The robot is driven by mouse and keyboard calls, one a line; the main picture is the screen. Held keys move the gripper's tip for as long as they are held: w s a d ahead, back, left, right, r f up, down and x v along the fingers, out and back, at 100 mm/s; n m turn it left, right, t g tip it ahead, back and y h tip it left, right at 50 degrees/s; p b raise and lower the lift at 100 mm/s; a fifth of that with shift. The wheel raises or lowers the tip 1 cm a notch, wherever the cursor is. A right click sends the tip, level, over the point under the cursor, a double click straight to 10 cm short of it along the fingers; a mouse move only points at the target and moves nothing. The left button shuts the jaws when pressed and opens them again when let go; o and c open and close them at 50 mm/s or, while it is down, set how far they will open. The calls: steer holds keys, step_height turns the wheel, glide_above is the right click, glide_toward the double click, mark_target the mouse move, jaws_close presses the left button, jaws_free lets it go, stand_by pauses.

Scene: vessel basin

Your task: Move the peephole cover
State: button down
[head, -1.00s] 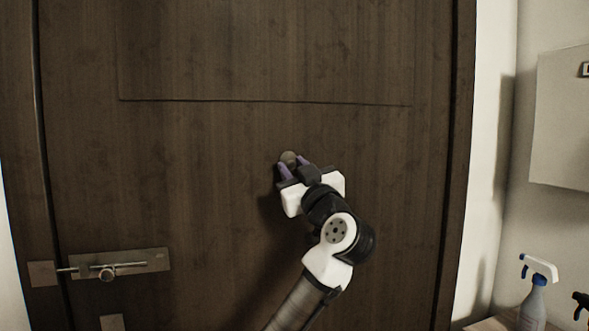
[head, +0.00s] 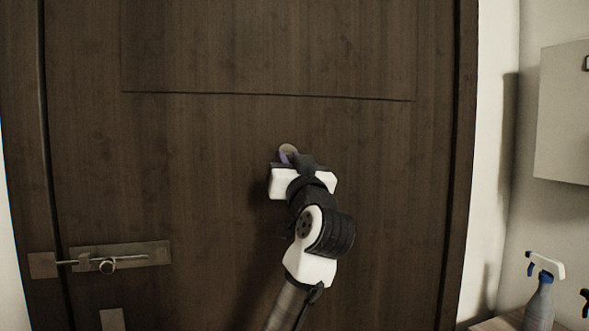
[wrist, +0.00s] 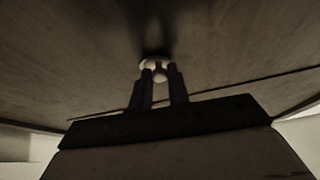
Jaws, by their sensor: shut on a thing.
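The peephole cover (head: 287,150) is a small round grey disc on the dark wooden door (head: 200,190), near its middle, below the horizontal groove. My gripper (head: 291,158) is at the cover, with its purple fingers against the door face and partly hiding the disc. In the wrist view, the two fingers (wrist: 160,82) stand close together around a pale rounded piece, which is the cover (wrist: 153,65). My gripper is shut on it. The exact contact between fingers and cover is dark and hard to make out.
A metal slide bolt (head: 120,257) is mounted at the door's lower left. At the right, a spray bottle (head: 540,298) stands on a wooden surface, below a pale wall box (head: 563,115). The door face around my gripper is clear.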

steer(key=m+h, duration=0.1)
steer(key=m, duration=0.1)
steer(key=a+r+m+h+p, duration=0.1)
steer(key=m+h, duration=0.1)
steer(key=m, duration=0.1)
steer(key=m+h, duration=0.1)
steer(key=m, duration=0.2)
steer(key=shift+s+a+r+p, duration=0.2)
steer(key=shift+s+a+p, duration=0.1)
steer(key=shift+a+p, duration=0.1)
steer(key=shift+s+a+r+m+g+h+p, duration=0.1)
steer(key=shift+r+m+g+h+p, duration=0.25)
steer(key=shift+m, duration=0.75)
steer(key=shift+w+a+r+m+g+h+p, duration=0.1)
steer(key=shift+m+h+p, duration=0.45)
steer(key=shift+m, duration=0.55)
steer(key=shift+s+a+r+m+g+h+p, duration=0.1)
steer(key=shift+r+m+g+h+p, duration=0.2)
steer(key=shift+m+h, duration=0.55)
steer(key=shift+m+y, duration=0.25)
steer(key=shift+m, duration=0.1)
steer(key=c, duration=1.3)
jaws_free()
steer(key=shift+f, duration=0.1)
steer(key=shift+c, duration=0.2)
